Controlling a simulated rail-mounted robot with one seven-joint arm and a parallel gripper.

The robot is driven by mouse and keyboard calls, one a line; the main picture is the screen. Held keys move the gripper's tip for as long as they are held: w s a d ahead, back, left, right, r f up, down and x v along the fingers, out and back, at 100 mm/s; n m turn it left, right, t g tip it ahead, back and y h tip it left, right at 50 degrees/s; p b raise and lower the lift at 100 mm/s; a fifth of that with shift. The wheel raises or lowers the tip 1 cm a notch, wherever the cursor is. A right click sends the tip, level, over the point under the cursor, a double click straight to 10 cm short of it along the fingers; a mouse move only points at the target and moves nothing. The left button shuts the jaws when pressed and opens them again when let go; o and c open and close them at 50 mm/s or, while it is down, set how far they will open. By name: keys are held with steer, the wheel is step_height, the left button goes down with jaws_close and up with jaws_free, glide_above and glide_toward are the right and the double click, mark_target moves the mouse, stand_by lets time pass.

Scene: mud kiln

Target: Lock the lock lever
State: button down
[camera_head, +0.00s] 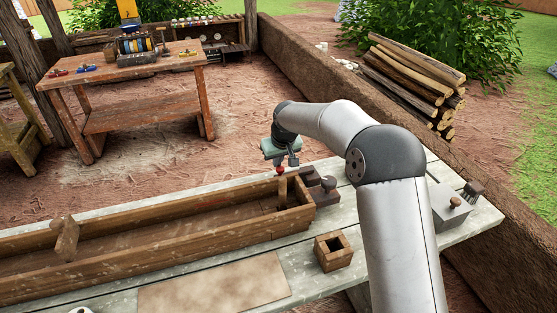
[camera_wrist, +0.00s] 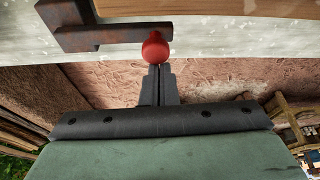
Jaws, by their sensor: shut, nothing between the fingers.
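The lock lever shows in the wrist view as a dark rusty metal bar (camera_wrist: 110,36) with a round red knob (camera_wrist: 155,47) at its right end. The red knob also shows in the head view (camera_head: 280,171), at the far side of the wooden trough near its right end. My gripper (camera_wrist: 158,72) is shut and empty, its fingertips right at the red knob; I cannot tell whether they touch it. In the head view my gripper (camera_head: 284,161) hangs just above the knob, and most of the lever is hidden.
A long wooden trough (camera_head: 150,240) lies on a pale table (camera_head: 475,220). A small square wooden box (camera_head: 333,251), a flat board (camera_head: 214,284) and a grey block with a knob (camera_head: 450,206) are on it. A workbench (camera_head: 140,70) stands behind, with open floor between.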

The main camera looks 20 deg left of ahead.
step_height(320, 180, up, 10)
steer(key=p, duration=0.2)
steer(key=shift+w+a, duration=0.15)
steer(key=shift+w, duration=0.05)
stand_by(0.6)
